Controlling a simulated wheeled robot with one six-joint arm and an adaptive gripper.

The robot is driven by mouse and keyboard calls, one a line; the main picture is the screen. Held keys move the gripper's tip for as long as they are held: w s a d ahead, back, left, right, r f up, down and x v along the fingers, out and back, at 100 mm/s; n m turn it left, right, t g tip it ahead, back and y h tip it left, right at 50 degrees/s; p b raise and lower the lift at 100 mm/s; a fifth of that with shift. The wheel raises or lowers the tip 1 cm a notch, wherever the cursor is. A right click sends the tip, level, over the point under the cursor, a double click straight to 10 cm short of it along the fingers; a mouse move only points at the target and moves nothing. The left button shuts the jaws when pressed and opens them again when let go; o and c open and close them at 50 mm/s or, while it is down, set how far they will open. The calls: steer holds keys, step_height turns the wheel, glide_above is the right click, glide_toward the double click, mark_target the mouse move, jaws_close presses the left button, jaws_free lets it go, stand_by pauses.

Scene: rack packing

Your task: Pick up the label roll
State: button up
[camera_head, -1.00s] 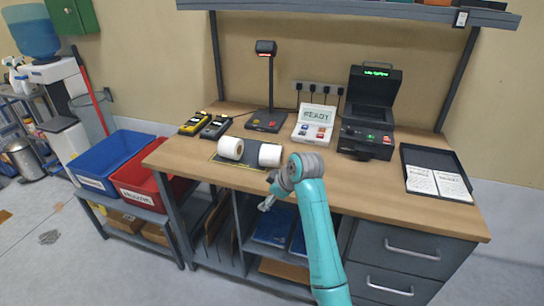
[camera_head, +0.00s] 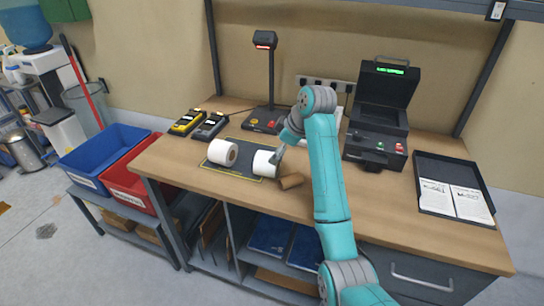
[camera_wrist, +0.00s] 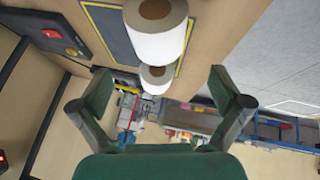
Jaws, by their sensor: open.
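Two white label rolls lie on their sides on a dark mat with a yellow edge. The right roll (camera_head: 265,163) is close to my gripper (camera_head: 279,154), whose fingers are hard to make out in the head view. In the wrist view, my gripper (camera_wrist: 160,77) is open with nothing held. The nearer roll (camera_wrist: 158,38) is at the top centre, above the fingertips in the picture, and the other roll (camera_wrist: 154,82) shows beyond it.
A scanner stand (camera_head: 265,119), handheld devices (camera_head: 209,126) and a black printer (camera_head: 375,140) stand behind. A black tray (camera_head: 456,167) with papers is at right. Blue and red bins (camera_head: 133,187) are left.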

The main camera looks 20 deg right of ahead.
mark_target(270, 156)
steer(key=x, duration=0.5)
steer(key=shift+w+d, duration=0.2)
steer(key=shift+w, duration=0.1)
steer(key=shift+s+x, duration=0.15)
steer(key=shift+x, duration=1.25)
steer(key=shift+s+x, duration=0.15)
steer(key=shift+x, duration=1.3)
steer(key=shift+d+f, duration=0.1)
steer(key=c, duration=1.2)
